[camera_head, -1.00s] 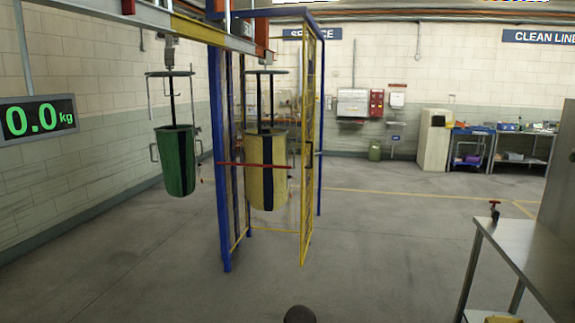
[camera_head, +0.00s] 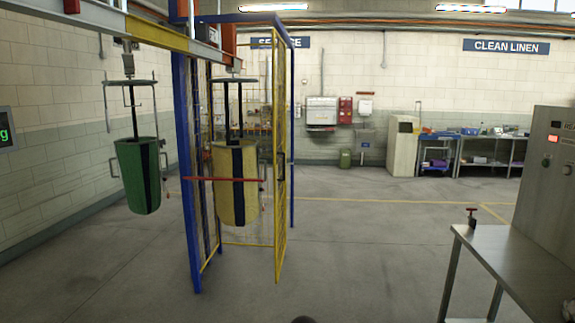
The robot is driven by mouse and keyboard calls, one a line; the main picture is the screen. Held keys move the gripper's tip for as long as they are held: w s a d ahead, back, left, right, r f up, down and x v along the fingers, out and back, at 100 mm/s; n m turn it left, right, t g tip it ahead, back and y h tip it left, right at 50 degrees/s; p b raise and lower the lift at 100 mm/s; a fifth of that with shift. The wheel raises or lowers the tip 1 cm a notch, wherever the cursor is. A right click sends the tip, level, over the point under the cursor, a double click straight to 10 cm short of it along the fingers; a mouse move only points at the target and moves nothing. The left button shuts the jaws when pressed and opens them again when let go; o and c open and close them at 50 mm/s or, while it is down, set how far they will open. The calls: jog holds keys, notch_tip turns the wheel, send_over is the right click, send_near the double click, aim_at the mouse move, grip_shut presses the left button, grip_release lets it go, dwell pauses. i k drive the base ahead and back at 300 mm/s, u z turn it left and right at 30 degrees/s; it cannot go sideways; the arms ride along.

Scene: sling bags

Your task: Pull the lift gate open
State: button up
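The lift gate (camera_head: 281,160) is a tall yellow mesh panel beside a blue-framed lift bay. I see it almost edge-on, with a dark latch or handle part at mid-height. The bay's blue front post (camera_head: 187,190) stands to its left and a blue rear post (camera_head: 291,140) behind it. A red bar (camera_head: 222,179) crosses the front of the bay at mid-height. I cannot tell whether the panel is latched. My gripper is not in view; only a small dark rounded shape shows at the bottom edge.
A yellow sling bag (camera_head: 220,205) hangs inside the bay and a green one (camera_head: 133,175) hangs from the overhead rail (camera_head: 165,38) on the left. A steel table (camera_head: 525,265) stands at the front right. The floor between bay and table is clear.

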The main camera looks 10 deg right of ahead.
aim_at(274, 31)
jog(key=z, duration=0.5)
jog(key=i, duration=0.55)
jog(key=z, duration=0.85)
jog(key=i, duration=2.4)
jog(key=u, duration=1.15)
jog(key=i, duration=0.8)
jog(key=u, duration=0.55)
